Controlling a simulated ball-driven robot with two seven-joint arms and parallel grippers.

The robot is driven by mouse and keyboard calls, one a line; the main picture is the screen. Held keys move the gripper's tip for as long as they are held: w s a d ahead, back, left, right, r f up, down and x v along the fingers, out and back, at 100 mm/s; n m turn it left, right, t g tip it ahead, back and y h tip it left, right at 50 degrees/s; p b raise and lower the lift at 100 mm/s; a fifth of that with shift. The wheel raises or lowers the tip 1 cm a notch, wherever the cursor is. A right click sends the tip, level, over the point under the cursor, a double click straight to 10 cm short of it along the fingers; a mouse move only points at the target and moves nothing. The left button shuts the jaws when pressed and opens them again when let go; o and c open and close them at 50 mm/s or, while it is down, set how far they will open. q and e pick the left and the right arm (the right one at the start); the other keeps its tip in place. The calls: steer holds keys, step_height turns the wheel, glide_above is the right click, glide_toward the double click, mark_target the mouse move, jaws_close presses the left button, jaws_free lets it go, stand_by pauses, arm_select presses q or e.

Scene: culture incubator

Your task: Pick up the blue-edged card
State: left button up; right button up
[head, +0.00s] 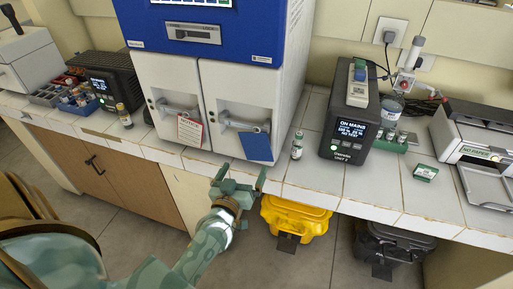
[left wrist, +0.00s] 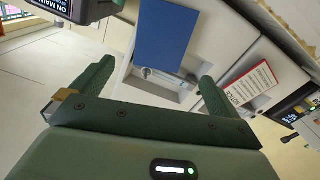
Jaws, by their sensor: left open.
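A plain blue card (head: 256,147) hangs at the handle of the incubator's right door; only its blue face shows, so I cannot make out a separate edge. It also shows in the left wrist view (left wrist: 165,35), beyond the fingertips. A white card with a red edge, marked NOTICE (head: 190,131), hangs at the left door handle; it shows in the left wrist view (left wrist: 250,88) too. My left gripper (head: 242,175) is open and empty, in front of the counter edge, below and apart from the blue card. My right gripper is not in view.
The blue and white incubator (head: 206,75) stands on the tiled counter (head: 310,180). A small vial (head: 297,145) and a dark unit with a display (head: 350,125) stand to the right of the blue card. A yellow bin (head: 295,217) is below the counter.

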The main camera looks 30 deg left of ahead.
mark_target(255, 146)
arm_select(q)
steer(key=x, duration=0.4)
steer(key=b+x, duration=0.1)
steer(key=x, duration=0.4)
steer(key=shift+w+a+f+b, duration=0.1)
steer(key=shift+w+f+b, duration=0.15)
steer(key=shift+w+b, duration=0.05)
steer(key=shift+s, duration=0.1)
steer(key=c, duration=0.8)
